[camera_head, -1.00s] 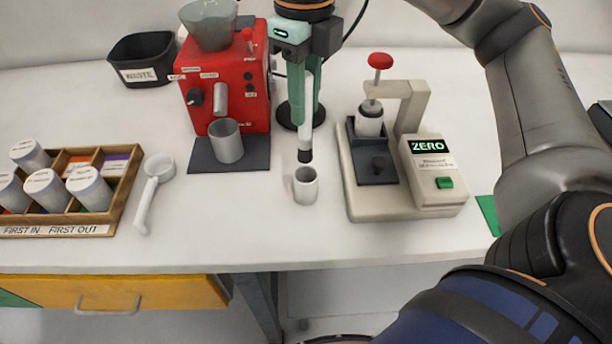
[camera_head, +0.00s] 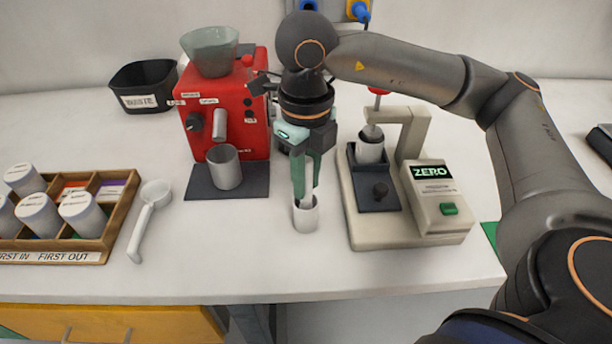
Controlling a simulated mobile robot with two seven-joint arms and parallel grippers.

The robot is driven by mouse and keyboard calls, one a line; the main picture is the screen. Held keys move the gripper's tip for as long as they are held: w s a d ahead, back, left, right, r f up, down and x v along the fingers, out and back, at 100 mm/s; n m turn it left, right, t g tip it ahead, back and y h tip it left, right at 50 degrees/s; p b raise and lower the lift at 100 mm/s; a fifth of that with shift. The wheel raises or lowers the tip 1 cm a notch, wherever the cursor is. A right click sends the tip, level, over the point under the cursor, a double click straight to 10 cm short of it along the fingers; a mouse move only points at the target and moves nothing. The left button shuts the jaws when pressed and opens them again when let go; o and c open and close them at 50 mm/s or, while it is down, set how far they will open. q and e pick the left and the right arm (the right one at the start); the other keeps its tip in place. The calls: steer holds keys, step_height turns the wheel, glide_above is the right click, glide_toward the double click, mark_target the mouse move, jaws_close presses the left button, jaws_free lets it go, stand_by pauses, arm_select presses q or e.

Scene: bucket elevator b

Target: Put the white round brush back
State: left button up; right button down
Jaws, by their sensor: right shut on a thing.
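My right gripper (camera_head: 306,188) points down in the middle of the counter, shut on the white round brush (camera_head: 309,178). Only a short stretch of the brush's white handle shows between the green fingers. Its black bristle end is hidden, and it appears to be inside the small white cup (camera_head: 306,218). The cup stands upright on the counter, with the fingertips right at its rim. I cannot tell whether the brush touches the cup's bottom. My left gripper is not in view.
A red grinder (camera_head: 234,112) with a grey cup (camera_head: 224,168) stands left of the gripper. A beige ZERO press (camera_head: 432,220) stands close on the right. A white scoop (camera_head: 150,208) and a wooden rack (camera_head: 116,218) of jars lie left. The front counter is clear.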

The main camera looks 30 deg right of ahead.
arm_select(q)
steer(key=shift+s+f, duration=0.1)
arm_select(e)
steer(key=shift+f, duration=0.2)
steer(key=c, duration=0.7)
jaws_free()
steer(key=shift+r, duration=0.1)
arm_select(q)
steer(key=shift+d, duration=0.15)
arm_select(e)
steer(key=shift+r, duration=0.45)
step_height(320, 180, up, 11)
steer(key=shift+f+p, duration=0.1)
steer(key=shift+p, duration=1.05)
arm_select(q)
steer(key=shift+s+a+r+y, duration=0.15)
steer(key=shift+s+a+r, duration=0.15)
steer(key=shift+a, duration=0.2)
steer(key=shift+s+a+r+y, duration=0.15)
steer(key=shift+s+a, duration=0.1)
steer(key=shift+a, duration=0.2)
arm_select(e)
steer(key=shift+r, duration=0.3)
